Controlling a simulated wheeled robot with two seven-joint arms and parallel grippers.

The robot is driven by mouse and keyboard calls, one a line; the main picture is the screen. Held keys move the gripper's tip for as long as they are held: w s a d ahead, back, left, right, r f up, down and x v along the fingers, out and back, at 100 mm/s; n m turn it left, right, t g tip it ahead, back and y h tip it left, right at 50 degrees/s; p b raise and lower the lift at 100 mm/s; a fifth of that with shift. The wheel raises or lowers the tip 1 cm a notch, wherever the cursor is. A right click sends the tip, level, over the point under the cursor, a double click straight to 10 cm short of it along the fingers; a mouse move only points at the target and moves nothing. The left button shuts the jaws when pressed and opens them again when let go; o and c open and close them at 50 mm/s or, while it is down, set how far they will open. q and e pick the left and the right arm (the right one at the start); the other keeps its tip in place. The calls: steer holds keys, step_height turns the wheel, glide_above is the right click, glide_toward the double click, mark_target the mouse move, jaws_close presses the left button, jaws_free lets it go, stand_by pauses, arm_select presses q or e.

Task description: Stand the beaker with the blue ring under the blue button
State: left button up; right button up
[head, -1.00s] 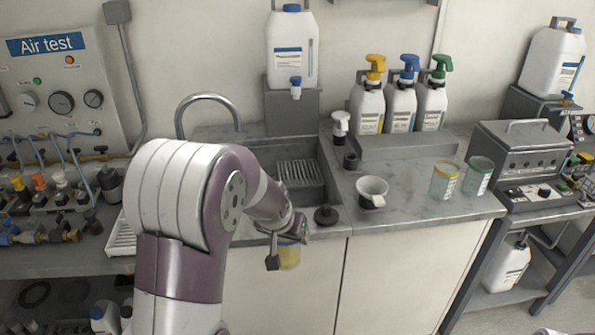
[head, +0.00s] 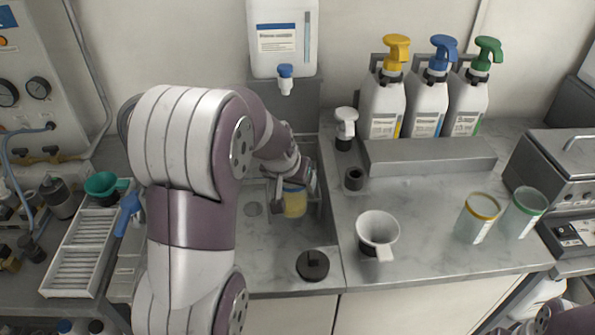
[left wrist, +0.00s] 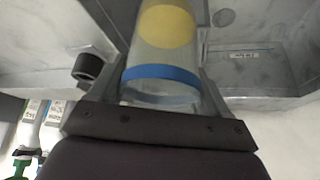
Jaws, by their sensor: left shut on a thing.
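My left gripper (head: 291,187) is shut on a clear beaker (head: 294,204) with yellow contents. The beaker hangs over the sink area, near the wall. In the left wrist view, the beaker's blue ring (left wrist: 160,72) shows between the fingers, with the yellow part (left wrist: 167,25) beyond it. A white bottle with a blue pump head (head: 443,50) stands between a yellow-headed (head: 396,50) and a green-headed one (head: 487,52). A container on the wall has a blue-topped tap (head: 285,75). My right gripper is out of view.
A grey ledge (head: 430,156) runs before the pump bottles. A yellow-ringed beaker (head: 477,217) and a green-ringed beaker (head: 523,212) stand on the right counter. A white funnel-like cup (head: 377,230) and black stopper (head: 312,265) stand nearer. The counter before the ledge is largely clear.

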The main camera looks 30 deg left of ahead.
arm_select(q)
step_height(320, 180, down, 2)
steer(key=shift+f+b, duration=0.1)
steer(key=shift+b, duration=0.25)
steer(key=shift+s, duration=0.2)
steer(key=w+a+p, duration=0.2)
steer(key=w+a, duration=0.3)
steer(key=w, duration=0.3)
steer(key=w+a+p, duration=0.1)
steer(key=w+a, duration=0.4)
steer(key=w, duration=0.3)
steer(key=f, duration=0.6)
steer(key=shift+w+a+f, duration=0.15)
steer(key=shift+w+f, duration=0.15)
steer(key=shift+w, duration=0.05)
steer(key=shift+w+a+f, duration=0.1)
steer(key=shift+w+f, duration=0.05)
steer(key=shift+f, duration=0.1)
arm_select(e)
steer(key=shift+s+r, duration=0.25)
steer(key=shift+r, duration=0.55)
